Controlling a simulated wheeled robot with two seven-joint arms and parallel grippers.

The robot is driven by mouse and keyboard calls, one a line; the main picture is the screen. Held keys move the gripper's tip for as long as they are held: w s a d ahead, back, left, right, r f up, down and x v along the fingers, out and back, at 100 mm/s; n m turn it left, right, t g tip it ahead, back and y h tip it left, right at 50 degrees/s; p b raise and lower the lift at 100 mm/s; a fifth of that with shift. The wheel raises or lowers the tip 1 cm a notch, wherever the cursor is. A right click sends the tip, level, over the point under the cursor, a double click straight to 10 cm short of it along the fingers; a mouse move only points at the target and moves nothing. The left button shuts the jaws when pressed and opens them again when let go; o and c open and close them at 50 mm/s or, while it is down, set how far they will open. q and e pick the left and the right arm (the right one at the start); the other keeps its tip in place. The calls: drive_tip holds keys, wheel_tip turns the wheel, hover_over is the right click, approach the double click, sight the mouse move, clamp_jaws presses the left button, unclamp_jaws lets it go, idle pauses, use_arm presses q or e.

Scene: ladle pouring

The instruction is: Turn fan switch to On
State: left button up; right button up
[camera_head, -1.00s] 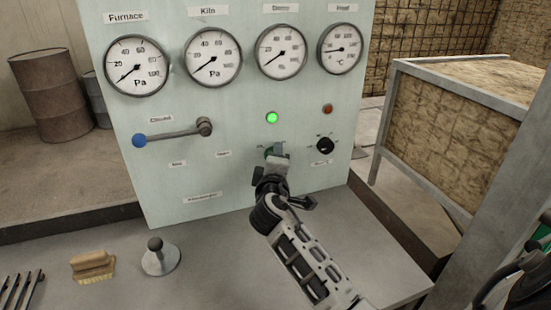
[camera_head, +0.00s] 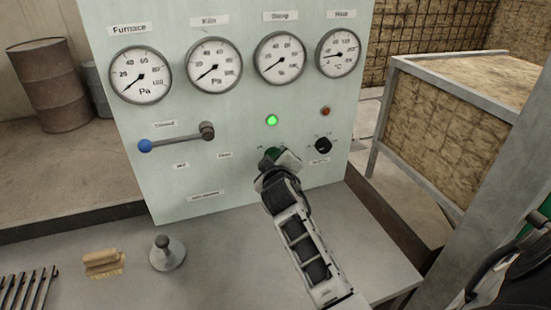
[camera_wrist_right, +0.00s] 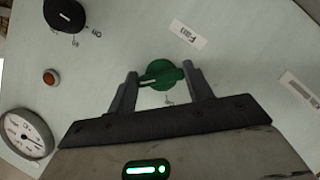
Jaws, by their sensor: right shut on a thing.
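The fan switch is a green rotary knob (camera_wrist_right: 162,75) on the pale green panel, beside a label reading "Fan" (camera_wrist_right: 184,33) in the wrist view. My right gripper (camera_wrist_right: 160,84) has one finger on each side of the knob and is shut on it. In the head view my right gripper (camera_head: 277,165) reaches the panel's lower right and covers most of the knob (camera_head: 271,153). A green lamp (camera_head: 272,120) above it is lit. The knob's exact setting is hard to read.
A black knob (camera_head: 323,146) sits right of the gripper, under an unlit red lamp (camera_head: 325,111). A blue-ended lever (camera_head: 145,146) is at the panel's left. Several gauges line the top. A brush (camera_head: 103,263) and a grey knobbed object (camera_head: 167,254) stand on the table.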

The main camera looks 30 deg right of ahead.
drive_tip(key=shift+f, duration=0.1)
idle(0.3)
use_arm(q)
drive_tip(key=shift+d, duration=0.1)
use_arm(e)
drive_tip(key=o, duration=1)
